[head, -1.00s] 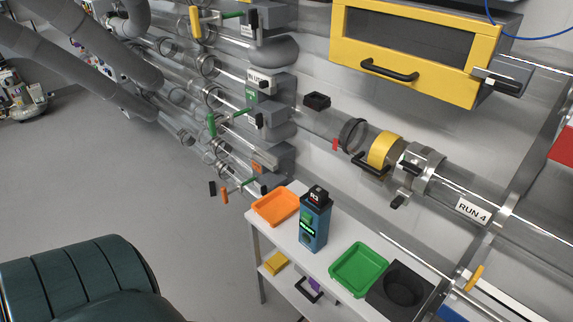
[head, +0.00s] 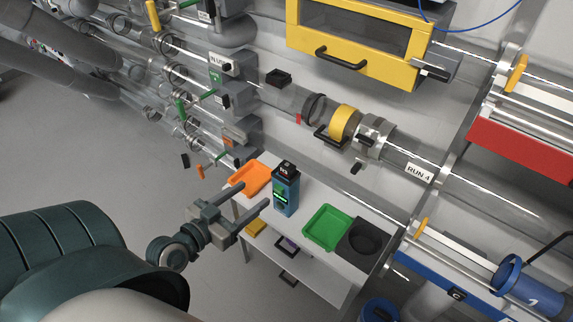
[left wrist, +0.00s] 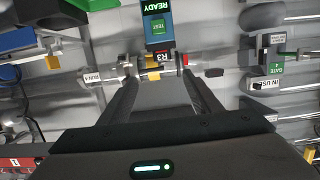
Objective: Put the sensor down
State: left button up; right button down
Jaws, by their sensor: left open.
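The sensor (head: 286,193) is a blue, box-like device with a black top and a green display. It stands upright on the white table (head: 300,212) between the orange tray (head: 250,178) and the green tray (head: 327,228). My left gripper (head: 234,186) is open and empty, with its two fingers pointing toward the table near the sensor. In the left wrist view the sensor (left wrist: 158,32) shows READY, a green TEST button and an R3 label, just beyond the open fingertips and apart from them. My right gripper is out of view.
A black block with a round recess (head: 363,238) sits right of the green tray. Behind the table run clear tubes, one labelled RUN 4 (head: 419,172), with a yellow band (head: 344,122). A yellow cabinet (head: 365,45) hangs above. Yellow and purple items lie on the lower shelf.

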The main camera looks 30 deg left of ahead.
pick_arm(q)
jog(key=shift+a+r, duration=0.1)
jog(key=shift+r, duration=0.1)
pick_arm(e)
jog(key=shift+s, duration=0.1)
pick_arm(q)
jog(key=p, duration=0.4)
send_near(285, 169)
jog(key=x, duration=0.5)
jog(key=shift+w+f, duration=0.2)
jog(key=shift+w, duration=0.5)
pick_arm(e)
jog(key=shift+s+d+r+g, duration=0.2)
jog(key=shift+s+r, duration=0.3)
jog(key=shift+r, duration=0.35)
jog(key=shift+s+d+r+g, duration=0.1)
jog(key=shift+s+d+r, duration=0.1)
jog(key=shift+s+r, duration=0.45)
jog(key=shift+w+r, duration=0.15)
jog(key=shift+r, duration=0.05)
